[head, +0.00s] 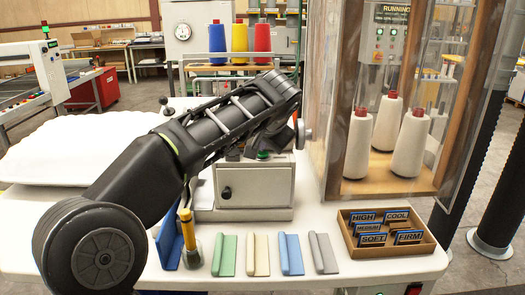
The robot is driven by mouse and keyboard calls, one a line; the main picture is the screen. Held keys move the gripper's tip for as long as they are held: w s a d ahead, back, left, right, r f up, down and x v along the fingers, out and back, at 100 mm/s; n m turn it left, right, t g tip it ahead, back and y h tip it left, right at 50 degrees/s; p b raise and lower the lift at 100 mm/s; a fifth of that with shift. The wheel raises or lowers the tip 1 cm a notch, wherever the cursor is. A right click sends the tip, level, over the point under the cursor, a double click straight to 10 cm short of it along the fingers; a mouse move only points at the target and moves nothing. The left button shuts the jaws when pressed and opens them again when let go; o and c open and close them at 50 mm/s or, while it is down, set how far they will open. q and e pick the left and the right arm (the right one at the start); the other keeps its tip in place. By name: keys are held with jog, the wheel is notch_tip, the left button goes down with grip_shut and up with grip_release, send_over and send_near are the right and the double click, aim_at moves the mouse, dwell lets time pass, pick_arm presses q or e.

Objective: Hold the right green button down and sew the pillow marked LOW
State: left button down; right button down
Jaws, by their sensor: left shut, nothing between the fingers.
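A large white pillow (75,150) lies flat at the left of the white table, partly behind my left arm. No LOW mark shows on it. A grey machine box (255,190) with a black knob stands at the middle, its upper part mostly hidden behind my arm. A green button (263,155) shows on top of the box. My left gripper (257,147) is shut and empty, low behind the forearm near that button; I cannot tell whether it touches it. Any other green button is hidden. My right gripper is out of view.
A wooden tray (437,243) at right holds label cards, including HIGH, COOL, SOFT and FIRM. Green, cream, blue and grey folded pieces (291,254) lie along the front. A clear cabinet (335,100) with white thread cones stands behind. A yellow-handled tool (187,228) stands by the arm.

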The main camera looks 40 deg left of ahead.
aim_at(263, 155)
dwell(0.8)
pick_arm(q)
jog(key=shift+r+p, duration=0.85)
jog(key=shift+r, duration=0.1)
jog(key=shift+r, duration=0.1)
jog(key=shift+r+p, duration=2.15)
jog(key=shift+r, duration=0.25)
